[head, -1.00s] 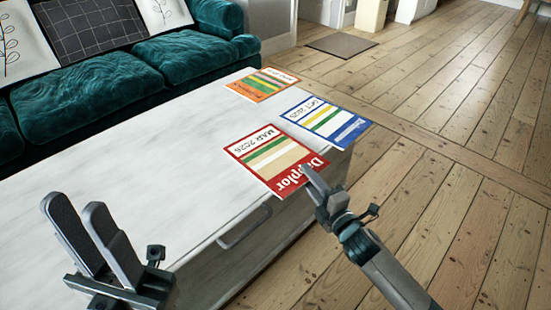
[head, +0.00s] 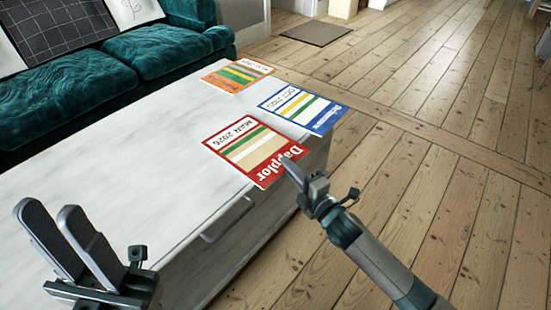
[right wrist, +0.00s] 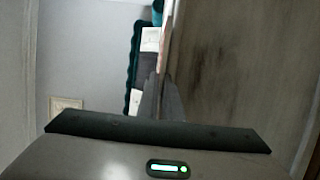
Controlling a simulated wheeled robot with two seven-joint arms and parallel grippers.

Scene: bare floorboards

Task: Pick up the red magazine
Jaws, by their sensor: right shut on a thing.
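The red magazine (head: 232,136), marked "Dapplor" and "MAR 2026", lies face up at the near right end of the white table, its red strip over the edge. My right gripper (head: 289,163) is shut on that edge strip.
A blue magazine (head: 303,108) and an orange magazine (head: 237,75) lie behind the red one on the white table (head: 110,165). A teal sofa (head: 155,65) stands behind the table. The table has a handle (head: 228,222) on its front.

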